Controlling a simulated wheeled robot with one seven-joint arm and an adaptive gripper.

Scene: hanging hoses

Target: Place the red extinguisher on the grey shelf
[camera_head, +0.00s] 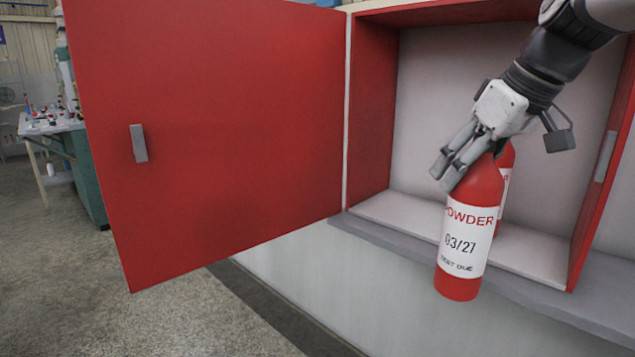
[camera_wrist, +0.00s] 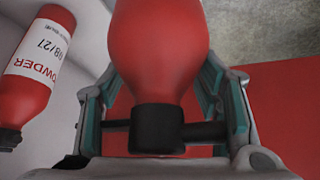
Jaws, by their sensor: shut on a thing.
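My gripper (camera_head: 444,179) is shut around the top of a red extinguisher (camera_head: 458,288) with a white label reading "POWDER 03/27". The extinguisher hangs nearly upright at the cabinet's opening, its base lower in the picture than the grey shelf-like ledge (camera_head: 375,235) under the cabinet. In the wrist view the gripper's fingers flank the held extinguisher's red body (camera_wrist: 160,45), with its black neck between them. A second red extinguisher (camera_head: 507,160) is behind the held one, mostly hidden. It also shows in the wrist view (camera_wrist: 35,98), labelled "08/27".
The red cabinet (camera_head: 372,110) is open, with a pale floor (camera_head: 395,212) inside. Its wide door (camera_head: 215,110) swings out to the left and has a grey handle (camera_head: 139,143). A cluttered workbench (camera_head: 50,126) stands at the far left. Concrete floor is clear at lower left.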

